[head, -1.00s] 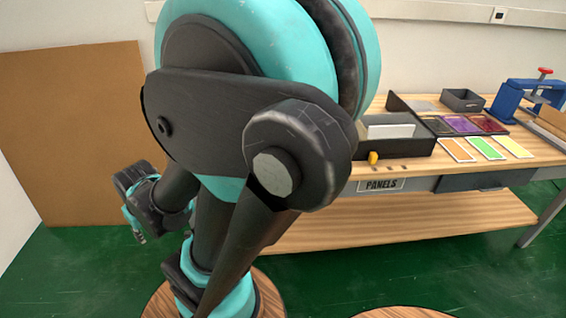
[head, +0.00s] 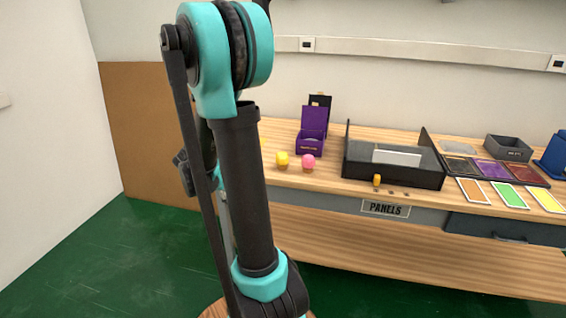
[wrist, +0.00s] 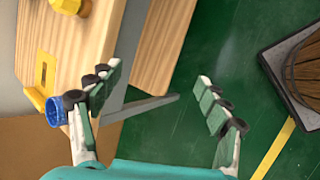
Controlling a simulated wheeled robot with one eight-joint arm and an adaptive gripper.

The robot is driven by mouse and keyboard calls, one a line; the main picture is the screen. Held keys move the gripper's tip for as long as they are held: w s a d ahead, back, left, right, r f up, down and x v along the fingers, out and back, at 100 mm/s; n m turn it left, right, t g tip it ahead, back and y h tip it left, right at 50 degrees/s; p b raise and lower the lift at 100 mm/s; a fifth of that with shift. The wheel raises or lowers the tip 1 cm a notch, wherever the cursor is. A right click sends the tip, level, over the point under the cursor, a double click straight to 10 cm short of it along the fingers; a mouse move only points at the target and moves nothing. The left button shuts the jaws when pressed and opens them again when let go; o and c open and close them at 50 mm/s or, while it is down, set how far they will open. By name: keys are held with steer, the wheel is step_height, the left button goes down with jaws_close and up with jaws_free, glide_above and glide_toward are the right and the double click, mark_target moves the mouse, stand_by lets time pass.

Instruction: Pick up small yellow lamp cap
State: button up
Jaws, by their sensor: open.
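In the head view, a small rounded yellow piece (head: 282,159) stands on the bench beside a pink one (head: 308,162). In the wrist view, a yellow knob-like piece (wrist: 68,4) is cut by the top edge, and another yellow piece (wrist: 37,99) is beside a blue ribbed cap (wrist: 57,112) at the bench's edge. My gripper (wrist: 158,105) is open and empty, its left finger near the bench edge. My arm largely hides it in the head view.
The wooden bench (head: 335,190) holds a purple box (head: 313,140), a black tray (head: 365,163) and coloured panels (head: 508,194). A brown board (head: 145,130) leans by the wall. Green floor (wrist: 190,75) lies between my fingers; a dark-framed item (wrist: 290,85) is at right.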

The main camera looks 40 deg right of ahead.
steer(key=w+d+n+g+h, duration=0.2)
steer(key=w+d+n+h, duration=0.25)
steer(key=w+d, duration=0.35)
steer(key=n+g+h, duration=0.3)
steer(key=h, duration=0.3)
glide_toward(282, 157)
steer(key=d, duration=0.2)
steer(key=d+f, duration=0.1)
steer(key=d, duration=0.1)
steer(key=w+d, duration=0.1)
steer(key=d, duration=0.1)
steer(key=shift+w+f, duration=0.15)
steer(key=shift+f, duration=0.2)
steer(key=shift+s+d+r, duration=0.1)
steer(key=shift+s+d, duration=0.1)
steer(key=shift+d, duration=0.65)
steer(key=shift+s+d+r, duration=0.1)
steer(key=shift+s+d, duration=0.1)
steer(key=shift+d, duration=0.7)
steer(key=shift+s+d, duration=0.15)
steer(key=shift+d, duration=0.7)
steer(key=c, duration=1.3)
steer(key=shift+r, duration=0.1)
